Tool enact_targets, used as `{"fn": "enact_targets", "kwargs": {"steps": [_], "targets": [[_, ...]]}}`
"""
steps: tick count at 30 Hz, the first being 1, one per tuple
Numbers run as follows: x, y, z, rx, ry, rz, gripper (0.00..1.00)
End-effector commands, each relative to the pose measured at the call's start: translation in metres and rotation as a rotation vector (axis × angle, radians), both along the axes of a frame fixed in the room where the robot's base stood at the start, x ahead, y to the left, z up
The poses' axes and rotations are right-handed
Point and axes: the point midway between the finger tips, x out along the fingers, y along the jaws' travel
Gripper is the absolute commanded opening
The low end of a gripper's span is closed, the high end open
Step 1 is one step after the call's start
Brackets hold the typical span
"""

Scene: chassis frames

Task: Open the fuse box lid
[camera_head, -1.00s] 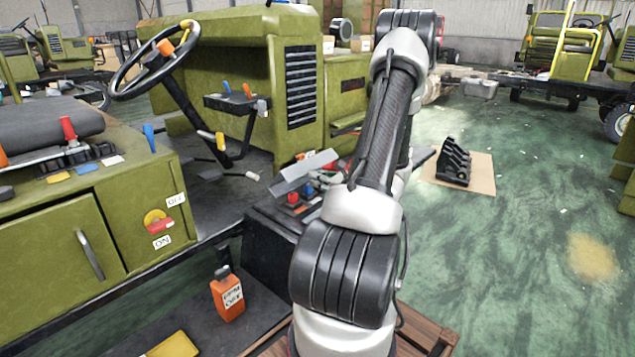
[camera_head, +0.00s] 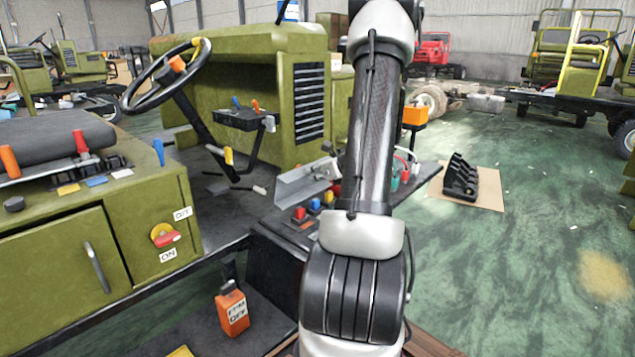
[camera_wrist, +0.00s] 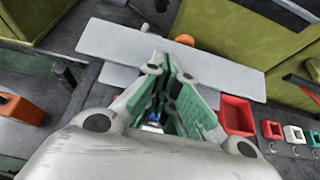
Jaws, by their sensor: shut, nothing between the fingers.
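The fuse box lid appears to be the grey metal plate (camera_head: 305,184) in the head view, tilted up on the dark chassis behind small red, blue and yellow blocks (camera_head: 315,206). In the wrist view the grey plate (camera_wrist: 225,72) spans the upper middle as two long faces meeting at an angle. My gripper (camera_wrist: 170,66) is shut and empty, its fingertips overlapping the plate's middle in that view. I cannot tell whether they touch it. In the head view my arm hides most of the gripper.
A red open tray (camera_wrist: 237,115) and small coloured connectors (camera_wrist: 272,130) lie right of my gripper in the wrist view. The steering wheel (camera_head: 165,75) and a lever panel (camera_head: 245,118) stand to the left in the head view. An orange bottle (camera_head: 232,310) stands lower left.

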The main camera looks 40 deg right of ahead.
Motion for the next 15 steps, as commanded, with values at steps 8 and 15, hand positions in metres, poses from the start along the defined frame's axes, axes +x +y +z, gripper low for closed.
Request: {"fn": "enact_targets", "kwargs": {"steps": [8,15], "targets": [[0.0106,0.0008,0.0065,0.002,-0.005,0.0,0.0],[0.0131,0.0011,0.0079,0.002,-0.005,0.0,0.0]]}}
